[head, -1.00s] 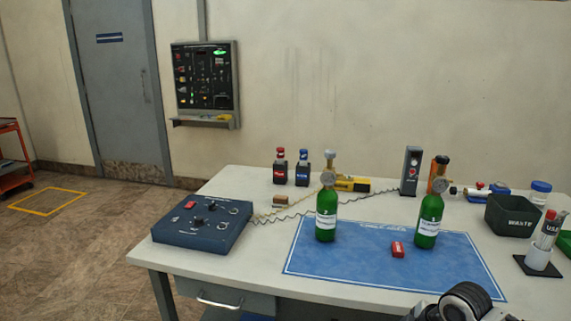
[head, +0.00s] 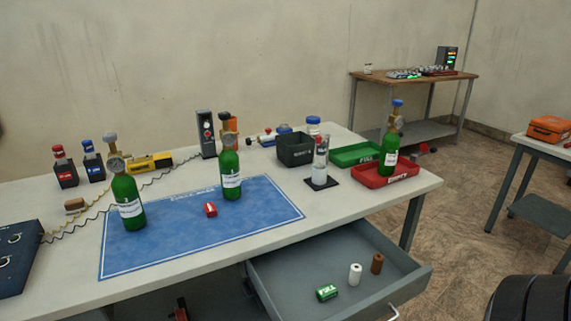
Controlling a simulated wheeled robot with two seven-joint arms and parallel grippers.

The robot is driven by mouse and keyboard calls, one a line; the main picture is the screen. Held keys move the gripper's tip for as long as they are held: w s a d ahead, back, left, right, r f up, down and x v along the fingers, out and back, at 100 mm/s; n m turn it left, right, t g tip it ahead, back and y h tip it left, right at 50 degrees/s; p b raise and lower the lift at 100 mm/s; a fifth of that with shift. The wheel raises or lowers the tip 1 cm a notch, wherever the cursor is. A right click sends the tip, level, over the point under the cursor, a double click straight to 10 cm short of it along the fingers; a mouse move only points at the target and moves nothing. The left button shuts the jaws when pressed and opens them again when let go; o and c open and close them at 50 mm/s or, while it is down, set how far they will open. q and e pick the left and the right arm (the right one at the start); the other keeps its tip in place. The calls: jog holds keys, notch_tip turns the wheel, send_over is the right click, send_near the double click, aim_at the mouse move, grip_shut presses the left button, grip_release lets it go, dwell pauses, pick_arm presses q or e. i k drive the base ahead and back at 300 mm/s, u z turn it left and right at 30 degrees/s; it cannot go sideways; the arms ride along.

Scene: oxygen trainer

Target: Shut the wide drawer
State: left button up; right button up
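The wide drawer (head: 300,280) is pulled out from under the right part of the workbench (head: 225,255) in the head view. It is grey, with a metal handle (head: 389,313) on its front at the lower right. Inside lie a green labelled item (head: 327,292), a white cylinder (head: 355,273) and a brown cylinder (head: 377,263). Neither of my grippers can be made out in the head view. A dark rounded part at the lower right corner looks like part of my arm.
Green bottles (head: 127,200) with gauges stand on and beside the blue mat (head: 200,228). A red tray (head: 385,175) sits at the bench's right end. Floor is clear between the bench and a side table (head: 540,150) on the right.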

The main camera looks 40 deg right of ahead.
aim_at(287, 280)
jog(key=k, duration=0.5)
jog(key=z, duration=1.3)
jog(key=i, duration=0.4)
jog(key=z, duration=0.15)
